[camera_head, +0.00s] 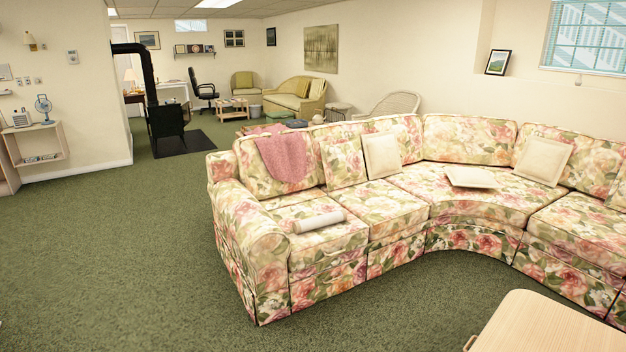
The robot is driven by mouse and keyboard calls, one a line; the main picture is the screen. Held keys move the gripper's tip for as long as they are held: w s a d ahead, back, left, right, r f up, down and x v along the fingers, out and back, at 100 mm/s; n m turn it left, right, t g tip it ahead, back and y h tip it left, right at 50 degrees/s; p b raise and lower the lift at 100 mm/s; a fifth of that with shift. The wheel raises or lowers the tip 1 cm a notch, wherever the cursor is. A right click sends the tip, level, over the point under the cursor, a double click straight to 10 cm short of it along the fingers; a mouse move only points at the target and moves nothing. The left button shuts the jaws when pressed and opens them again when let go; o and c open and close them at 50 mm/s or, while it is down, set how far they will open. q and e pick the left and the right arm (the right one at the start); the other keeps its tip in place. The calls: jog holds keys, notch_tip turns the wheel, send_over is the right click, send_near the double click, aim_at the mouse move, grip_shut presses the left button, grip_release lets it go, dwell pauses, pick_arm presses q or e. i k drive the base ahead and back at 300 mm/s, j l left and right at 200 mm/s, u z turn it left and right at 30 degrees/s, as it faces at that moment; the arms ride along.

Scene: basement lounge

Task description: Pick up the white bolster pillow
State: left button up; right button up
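The white bolster pillow (319,222) is a small cream-white cylinder. It lies on its side on the left seat cushion of the floral sectional sofa (266,268), close to the front edge of the seat. Nothing lies on top of it and nothing touches its sides. Neither of my grippers shows in the head view.
A pink throw (283,160) hangs over the sofa back. Square cream pillows (382,155) and a flat cream cushion (470,177) are on the sofa. A light wooden table (540,325) stands at the lower right. The green carpet (120,260) is clear at left.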

aim_at(323, 220)
jog(key=i+j+u, duration=0.1)
jog(key=i+u, duration=0.2)
jog(key=i, duration=0.5)
jog(key=i+u, duration=0.25)
jog(key=i, duration=0.5)
jog(key=i+l+z, duration=0.25)
jog(key=i, duration=0.3)
jog(key=i+l+z, duration=0.1)
jog(key=i+z, duration=0.2)
jog(key=i, duration=0.3)
